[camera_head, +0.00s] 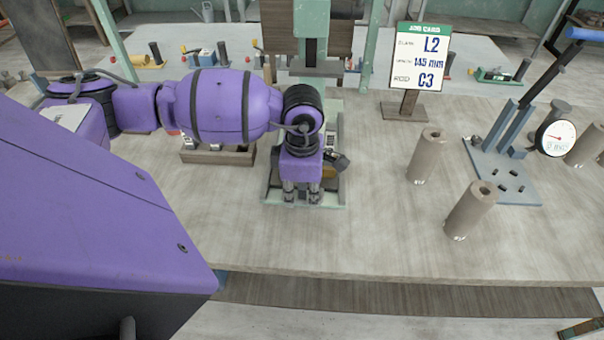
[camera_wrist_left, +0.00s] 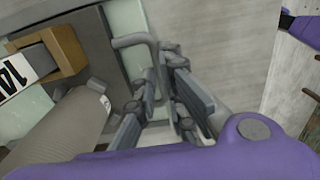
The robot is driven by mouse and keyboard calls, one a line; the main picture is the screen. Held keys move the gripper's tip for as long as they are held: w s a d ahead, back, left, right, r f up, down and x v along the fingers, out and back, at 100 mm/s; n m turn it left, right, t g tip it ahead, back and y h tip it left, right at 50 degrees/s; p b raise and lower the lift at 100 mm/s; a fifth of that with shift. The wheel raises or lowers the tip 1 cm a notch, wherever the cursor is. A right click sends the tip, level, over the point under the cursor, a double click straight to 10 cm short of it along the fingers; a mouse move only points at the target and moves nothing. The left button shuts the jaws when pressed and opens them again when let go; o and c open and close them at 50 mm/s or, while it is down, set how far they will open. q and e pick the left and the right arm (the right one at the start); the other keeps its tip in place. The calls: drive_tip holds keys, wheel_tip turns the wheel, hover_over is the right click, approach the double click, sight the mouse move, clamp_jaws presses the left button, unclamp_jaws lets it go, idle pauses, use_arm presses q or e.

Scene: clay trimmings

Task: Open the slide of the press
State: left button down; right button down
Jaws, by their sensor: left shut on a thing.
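The press is a pale green frame (camera_head: 311,25) with a base plate (camera_head: 334,198) near the middle of the table in the head view. My left gripper (camera_head: 301,196) points down over the front of this base and hides much of it. In the left wrist view, a grey bent handle (camera_wrist_left: 138,40) stands at the edge of a grey plate. My right gripper is not in view.
A job card (camera_head: 420,58) stands behind on the right. Two clay-coloured cylinders (camera_head: 426,155) (camera_head: 470,210) stand right of the press, near a blue-grey stand (camera_head: 505,178) with a dial gauge (camera_head: 556,138). A wooden tray (camera_head: 218,156) is left. The table front between is clear.

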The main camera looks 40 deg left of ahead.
use_arm(q)
drive_tip(key=shift+r, duration=0.15)
drive_tip(key=c, duration=1.9)
unclamp_jaws()
wheel_tip(320, 180, up, 12)
